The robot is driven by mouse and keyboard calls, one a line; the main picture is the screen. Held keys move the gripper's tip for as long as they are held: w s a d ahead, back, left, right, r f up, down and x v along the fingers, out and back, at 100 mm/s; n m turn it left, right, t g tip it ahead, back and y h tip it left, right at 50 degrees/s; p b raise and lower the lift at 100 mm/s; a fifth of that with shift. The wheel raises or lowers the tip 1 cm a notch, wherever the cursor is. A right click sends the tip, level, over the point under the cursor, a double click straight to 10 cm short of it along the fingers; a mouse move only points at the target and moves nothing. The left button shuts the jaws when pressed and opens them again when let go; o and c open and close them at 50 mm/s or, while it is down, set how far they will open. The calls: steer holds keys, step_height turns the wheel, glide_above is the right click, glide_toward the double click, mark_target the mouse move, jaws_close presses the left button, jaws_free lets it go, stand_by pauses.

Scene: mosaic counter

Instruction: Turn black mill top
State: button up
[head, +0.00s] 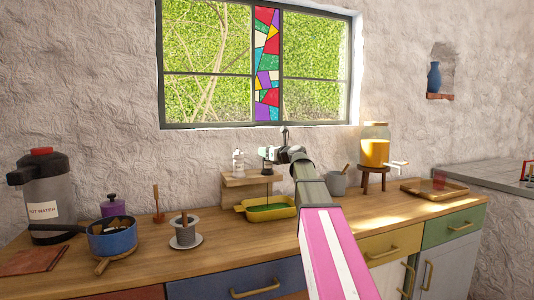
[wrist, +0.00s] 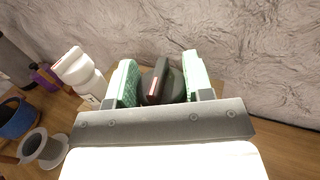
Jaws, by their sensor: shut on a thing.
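The black mill (wrist: 166,84) is in the wrist view, its dark top with a raised ridge and a reddish strip between my two pale green fingers. My gripper (wrist: 160,82) is shut on this top from above. In the head view the black mill (head: 267,167) stands on a small wooden riser, mostly hidden by my gripper (head: 268,156). A white mill (head: 238,163) stands just left of it; the white mill (wrist: 78,70) also shows in the wrist view with a similar ridge on its top.
The wooden riser (head: 236,181) stands against the wall. A yellow dish (head: 268,210) sits in front of it. A grey mug (head: 338,183) and a juice dispenser (head: 375,147) are to the right. A cup on a saucer (head: 185,243) and a blue pot (head: 112,238) are to the left.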

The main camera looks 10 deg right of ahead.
steer(key=shift+m+t+h, duration=1.2)
steer(key=shift+m+h, duration=0.5)
steer(key=shift+h, duration=0.7)
steer(key=shift+h, duration=0.3)
steer(key=o, duration=0.9)
steer(key=shift+o, duration=0.2)
steer(key=v, duration=1)
steer(key=shift+s, duration=0.4)
steer(key=shift+s+d+f, duration=0.1)
